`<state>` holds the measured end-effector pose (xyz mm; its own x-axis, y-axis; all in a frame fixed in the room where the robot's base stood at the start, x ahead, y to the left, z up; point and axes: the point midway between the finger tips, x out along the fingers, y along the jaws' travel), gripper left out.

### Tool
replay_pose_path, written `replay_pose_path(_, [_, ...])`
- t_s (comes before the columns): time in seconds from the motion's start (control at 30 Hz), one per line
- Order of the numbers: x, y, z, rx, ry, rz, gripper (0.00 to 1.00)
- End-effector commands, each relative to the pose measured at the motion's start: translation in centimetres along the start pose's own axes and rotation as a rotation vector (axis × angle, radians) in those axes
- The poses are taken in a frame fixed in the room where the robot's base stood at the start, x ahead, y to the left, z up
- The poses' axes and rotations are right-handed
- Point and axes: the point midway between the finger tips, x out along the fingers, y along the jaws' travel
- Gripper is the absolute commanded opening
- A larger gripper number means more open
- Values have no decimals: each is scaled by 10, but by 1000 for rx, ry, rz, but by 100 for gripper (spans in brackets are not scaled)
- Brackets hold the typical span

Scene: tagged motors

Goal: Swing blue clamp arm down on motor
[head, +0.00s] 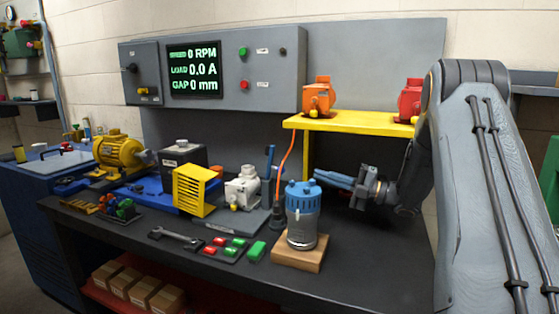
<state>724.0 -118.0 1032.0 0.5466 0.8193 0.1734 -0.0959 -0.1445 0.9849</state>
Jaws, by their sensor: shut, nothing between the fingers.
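The blue clamp arm (269,161) stands upright in the head view, just right of a small white-grey motor (243,188) on a dark grey plate. The clamp arm is raised and apart from the motor's top. My gripper (318,175) reaches in from the right with its blue fingers pointing left. The fingers are shut and hold nothing. They are right of the clamp arm, behind or just above the top of a blue-and-silver cylindrical motor (302,222); the exact depth is unclear. The foot of the clamp arm is partly hidden.
The cylindrical motor stands on a wooden block (299,253) at the front. A yellow shelf (350,123) bears orange and red motors above my gripper. A yellow guard (195,190) stands left of the white motor. A wrench (174,238) and red and green tags lie in front.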

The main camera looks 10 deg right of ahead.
Motion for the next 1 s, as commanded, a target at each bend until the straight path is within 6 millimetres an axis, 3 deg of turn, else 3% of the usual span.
replay_pose_path(0.47, [14,1,-1,1,3,0,0])
replay_pose_path(1.0, [111,2,-1,1,1,0,0])
